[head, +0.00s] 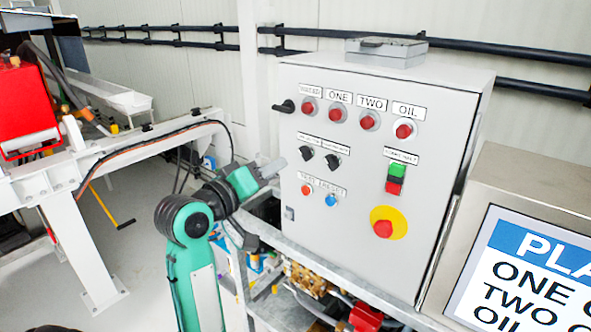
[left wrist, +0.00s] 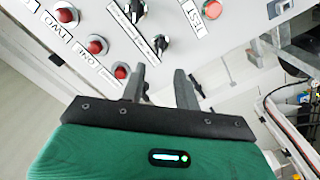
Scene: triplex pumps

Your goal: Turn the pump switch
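The grey control box (head: 365,235) carries two black rotary switches in its middle row, a left one (head: 306,153) and a right one (head: 332,161). Their labels are too small to read. The left wrist view shows a near black switch (left wrist: 159,44) and a farther one (left wrist: 135,10). My left gripper (head: 275,168) is in front of the panel's left edge, left of and slightly below the switches. In the left wrist view its two fingers (left wrist: 160,78) are apart with nothing between them, pointing toward the near switch. It appears clear of the switches.
Red lamps (head: 366,119) line the panel top. Red and blue buttons (head: 331,200), a green-red switch (head: 395,178) and a yellow-backed emergency stop (head: 383,228) sit nearby. A black side handle (head: 285,106) sticks out left. A metal frame (head: 300,258) runs below.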

